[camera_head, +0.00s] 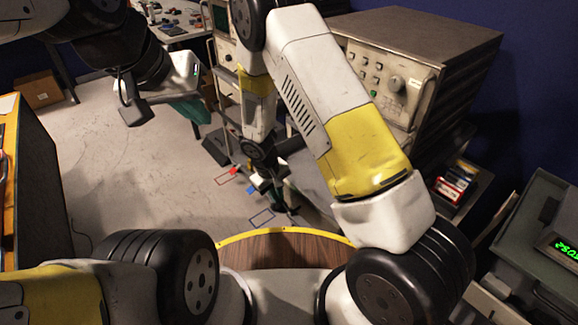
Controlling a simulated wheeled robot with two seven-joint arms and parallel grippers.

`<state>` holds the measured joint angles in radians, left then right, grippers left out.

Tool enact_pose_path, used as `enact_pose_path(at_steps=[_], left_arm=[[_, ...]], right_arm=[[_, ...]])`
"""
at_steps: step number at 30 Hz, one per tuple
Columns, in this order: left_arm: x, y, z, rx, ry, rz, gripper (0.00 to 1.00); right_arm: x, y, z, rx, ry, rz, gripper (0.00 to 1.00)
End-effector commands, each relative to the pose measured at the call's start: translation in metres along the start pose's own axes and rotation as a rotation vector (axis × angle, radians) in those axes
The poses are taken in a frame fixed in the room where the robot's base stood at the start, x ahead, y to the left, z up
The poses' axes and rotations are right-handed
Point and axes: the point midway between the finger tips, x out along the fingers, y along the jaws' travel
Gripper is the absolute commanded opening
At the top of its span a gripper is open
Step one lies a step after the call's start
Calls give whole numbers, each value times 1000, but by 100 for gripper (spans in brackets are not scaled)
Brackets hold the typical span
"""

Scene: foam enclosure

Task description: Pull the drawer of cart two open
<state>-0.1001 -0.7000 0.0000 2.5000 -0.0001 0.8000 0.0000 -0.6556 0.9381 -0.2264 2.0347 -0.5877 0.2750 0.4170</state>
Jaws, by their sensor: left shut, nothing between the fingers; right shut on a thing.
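A large cart carries a grey-beige instrument (385,85) with knobs and buttons at the upper right. A second cart with a screened instrument (224,55) stands behind, partly hidden by my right arm. I cannot read any cart number. My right gripper (276,188) points down beside the low front of the large cart. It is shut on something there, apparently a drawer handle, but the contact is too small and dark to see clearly. My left gripper (131,108) is shut and empty, raised over the floor at the upper left.
An orange-edged bench (12,175) stands at the left. Red and blue boxes (455,183) lie on a shelf at the right, near a unit with a green display (568,247). The pale floor (130,190) between is mostly clear. A cardboard box (38,92) is at the back left.

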Motion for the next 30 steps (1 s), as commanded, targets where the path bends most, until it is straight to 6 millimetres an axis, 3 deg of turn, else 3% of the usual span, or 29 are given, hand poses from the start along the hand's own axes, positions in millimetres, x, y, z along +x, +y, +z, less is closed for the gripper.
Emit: enact_pose_path(at_steps=[4,15,16,19,30], left_arm=[[0,0,0,0,0,0,0],[0,0,0,0,0,0,0],[0,0,0,0,0,0,0],[0,0,0,0,0,0,0],[0,0,0,0,0,0,0]], right_arm=[[-2,-10,0,-1,0,0,0],[-2,-11,0,0,-1,0,0],[-2,-11,0,0,-1,0,13],[-2,-11,0,0,0,0,31],[-7,-11,-1,1,2,0,31]])
